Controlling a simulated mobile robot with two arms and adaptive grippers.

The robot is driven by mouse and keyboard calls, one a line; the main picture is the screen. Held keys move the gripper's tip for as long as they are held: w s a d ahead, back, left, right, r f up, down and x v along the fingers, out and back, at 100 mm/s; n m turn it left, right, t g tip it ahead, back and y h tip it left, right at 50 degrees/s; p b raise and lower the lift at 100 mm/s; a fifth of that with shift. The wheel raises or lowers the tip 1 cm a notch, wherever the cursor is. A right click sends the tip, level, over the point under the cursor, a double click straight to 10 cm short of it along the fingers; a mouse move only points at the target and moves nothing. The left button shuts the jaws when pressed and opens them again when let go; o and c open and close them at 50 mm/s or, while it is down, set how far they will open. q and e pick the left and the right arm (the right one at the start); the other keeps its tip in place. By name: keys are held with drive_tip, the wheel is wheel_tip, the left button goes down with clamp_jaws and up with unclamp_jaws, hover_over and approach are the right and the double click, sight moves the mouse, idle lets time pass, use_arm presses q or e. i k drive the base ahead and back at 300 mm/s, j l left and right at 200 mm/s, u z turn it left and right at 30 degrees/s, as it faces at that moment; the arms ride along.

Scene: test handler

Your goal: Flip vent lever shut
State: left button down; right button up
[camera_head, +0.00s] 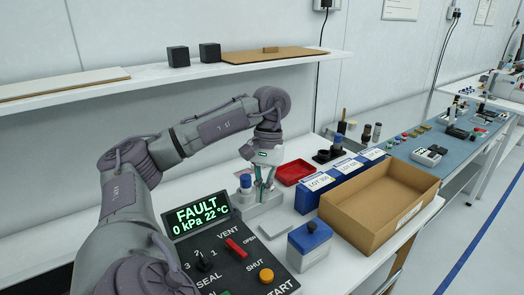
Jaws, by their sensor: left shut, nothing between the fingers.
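The vent lever (236,248) is a red handle on the dark control panel (222,262), under the word VENT. OPEN is printed to its upper right and SHUT to its lower right. The handle slants down to the right; I cannot tell for sure which word it is set to. The panel's display (197,214) reads FAULT, 0 kPa, 22 °C. My left gripper (265,190) points down behind the panel, apart from the lever, over a light fixture beside a blue-topped piece (245,183). Its fingers are shut and empty. My right gripper is out of view.
A black knob (204,262) and an orange button (266,276) are also on the panel. A grey block with a blue top (310,240) stands right of it. Blue boxes (318,183), an open cardboard box (407,218) and a red tray (294,172) stand beyond.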

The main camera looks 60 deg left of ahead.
sight(230, 245)
drive_tip(key=k+l, duration=0.2)
drive_tip(key=l, duration=0.2)
drive_tip(key=k+l, duration=0.2)
drive_tip(key=l, duration=0.2)
drive_tip(key=k+l, duration=0.2)
drive_tip(key=l, duration=0.2)
